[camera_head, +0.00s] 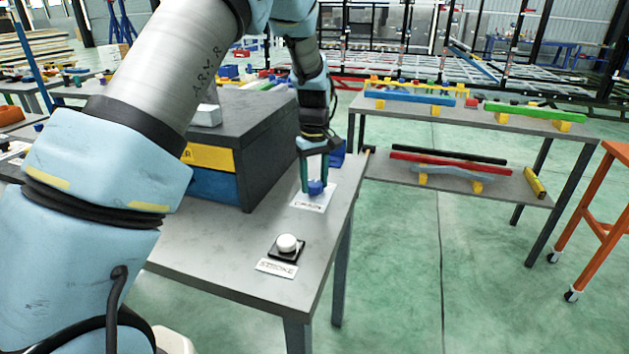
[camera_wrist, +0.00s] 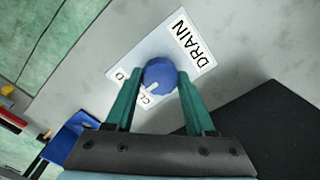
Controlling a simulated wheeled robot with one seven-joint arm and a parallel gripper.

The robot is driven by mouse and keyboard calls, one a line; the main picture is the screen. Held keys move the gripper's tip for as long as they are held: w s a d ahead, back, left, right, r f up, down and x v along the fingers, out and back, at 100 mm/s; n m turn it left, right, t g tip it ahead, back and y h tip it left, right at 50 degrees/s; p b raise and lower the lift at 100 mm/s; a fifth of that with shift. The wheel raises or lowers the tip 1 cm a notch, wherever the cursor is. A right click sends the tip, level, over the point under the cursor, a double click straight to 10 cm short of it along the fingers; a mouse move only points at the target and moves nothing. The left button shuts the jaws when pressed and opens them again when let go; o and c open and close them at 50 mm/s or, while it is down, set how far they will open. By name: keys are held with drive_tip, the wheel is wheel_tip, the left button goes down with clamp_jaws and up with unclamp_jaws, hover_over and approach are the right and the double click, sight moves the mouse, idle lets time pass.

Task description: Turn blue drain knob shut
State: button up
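The blue drain knob (camera_head: 315,187) sits on a white label plate (camera_head: 325,199) on the grey table, near its far right edge. In the wrist view the knob (camera_wrist: 160,75) has a white pointer mark, and the plate (camera_wrist: 118,68) reads DRAIN, with other lettering partly hidden. My gripper (camera_head: 315,182) points down over the knob. In the wrist view its green fingers (camera_wrist: 158,84) stand apart on either side of the knob. I cannot tell whether they touch it.
A white knob (camera_head: 286,243) on a black base with a label stands nearer on the same table (camera_head: 230,255). A dark cabinet with yellow and blue drawers (camera_head: 215,185) stands close left of my gripper. A blue bin (camera_head: 337,155) is behind it. A shelf with coloured bars (camera_head: 480,118) stands to the right.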

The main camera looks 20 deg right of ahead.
sight(315, 183)
drive_tip(key=o, duration=0.4)
drive_tip(key=shift+o, duration=0.2)
wheel_tip(315, 183, up, 11)
drive_tip(key=b, duration=0.2)
drive_tip(key=shift+f, duration=0.1)
idle(0.4)
